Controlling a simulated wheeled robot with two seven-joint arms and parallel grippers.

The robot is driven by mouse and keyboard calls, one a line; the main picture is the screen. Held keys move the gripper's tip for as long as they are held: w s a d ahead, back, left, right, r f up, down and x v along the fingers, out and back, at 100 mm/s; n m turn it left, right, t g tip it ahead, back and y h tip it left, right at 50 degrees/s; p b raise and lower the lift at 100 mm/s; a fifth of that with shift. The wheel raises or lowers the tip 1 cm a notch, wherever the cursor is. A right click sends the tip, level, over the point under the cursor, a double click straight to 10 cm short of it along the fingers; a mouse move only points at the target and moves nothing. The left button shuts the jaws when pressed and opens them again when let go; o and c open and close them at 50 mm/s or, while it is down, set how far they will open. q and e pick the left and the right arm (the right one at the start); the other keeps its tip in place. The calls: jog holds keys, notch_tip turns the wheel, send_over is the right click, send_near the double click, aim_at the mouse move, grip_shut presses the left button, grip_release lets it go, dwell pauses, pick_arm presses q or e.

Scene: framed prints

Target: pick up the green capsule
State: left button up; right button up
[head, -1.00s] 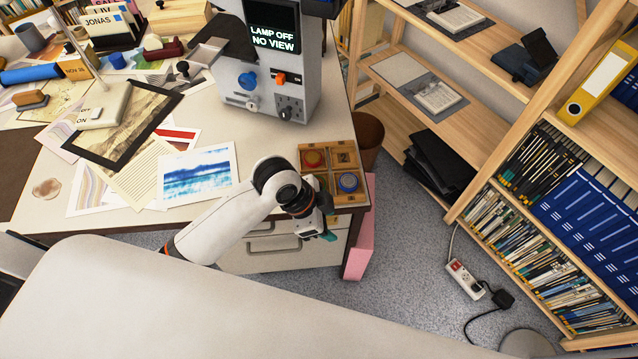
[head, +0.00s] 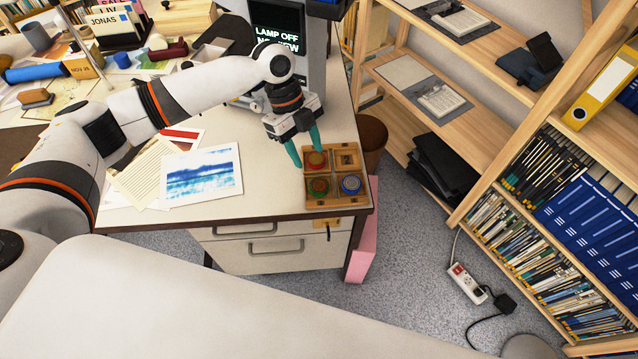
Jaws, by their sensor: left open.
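My left gripper (head: 306,157) is open, with teal fingers pointing down over the far left part of the box. One finger is left of the box and the other overlaps the red capsule in the picture. Nothing is held. My right gripper is not in view.
Prints, including a blue seascape (head: 201,172), lie left of the box. The desk's front edge is close to the box. Shelves (head: 440,100) stand at right.

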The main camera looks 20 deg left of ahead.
aim_at(319, 183)
pick_arm(q)
jog(key=p+x, duration=0.1)
jog(key=x, duration=0.7)
jog(key=shift+s+d+f, duration=0.15)
jog(key=shift+f, duration=0.2)
jog(key=c, duration=0.6)
